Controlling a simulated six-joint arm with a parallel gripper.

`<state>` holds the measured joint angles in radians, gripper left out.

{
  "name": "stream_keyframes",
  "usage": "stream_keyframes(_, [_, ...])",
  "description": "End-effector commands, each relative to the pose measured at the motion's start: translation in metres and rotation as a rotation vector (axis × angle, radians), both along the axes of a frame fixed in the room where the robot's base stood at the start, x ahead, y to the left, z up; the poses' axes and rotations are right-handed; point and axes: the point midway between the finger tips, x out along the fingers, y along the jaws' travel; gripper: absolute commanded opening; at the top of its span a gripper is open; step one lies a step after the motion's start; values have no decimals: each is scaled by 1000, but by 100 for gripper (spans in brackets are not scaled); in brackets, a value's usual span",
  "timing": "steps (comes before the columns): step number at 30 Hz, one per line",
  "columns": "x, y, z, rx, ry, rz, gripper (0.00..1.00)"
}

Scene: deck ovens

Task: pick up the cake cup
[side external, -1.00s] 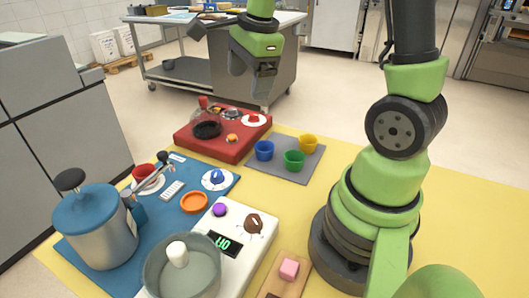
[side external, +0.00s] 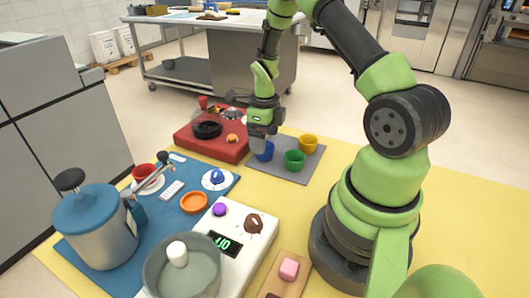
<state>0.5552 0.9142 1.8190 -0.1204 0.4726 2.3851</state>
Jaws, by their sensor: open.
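Three small cups stand on a grey mat (side external: 295,172): a blue cup (side external: 265,155), a green cup (side external: 294,160) and a yellow cup (side external: 308,143). The frames do not show which is called the cake cup. My gripper (side external: 262,141) points down, open, right at the blue cup and level with its upper part. It hides the blue cup's rim and left part. I cannot tell whether the fingers are around the cup or just in front of it, or whether they touch it.
A red board (side external: 222,150) with a black pan (side external: 207,130) lies left of the mat. A white scale (side external: 243,235) carries a grey bowl (side external: 195,280).

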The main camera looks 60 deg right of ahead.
Motion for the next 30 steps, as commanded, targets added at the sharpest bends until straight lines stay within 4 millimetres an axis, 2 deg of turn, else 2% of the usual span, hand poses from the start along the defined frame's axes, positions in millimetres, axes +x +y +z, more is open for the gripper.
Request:
stream_keyframes(3, [0,0,-21,3,3,-1,83])
stream_keyframes(6, [0,0,-31,2,0,0,83])
stream_keyframes(14, [1,0,-34,1,-2,0,83])
stream_keyframes(17, [1,0,-34,1,-2,0,64])
stream_keyframes(21, [1,0,-34,1,-2,0,32])
stream_keyframes(30, [1,0,-33,1,-2,1,31])
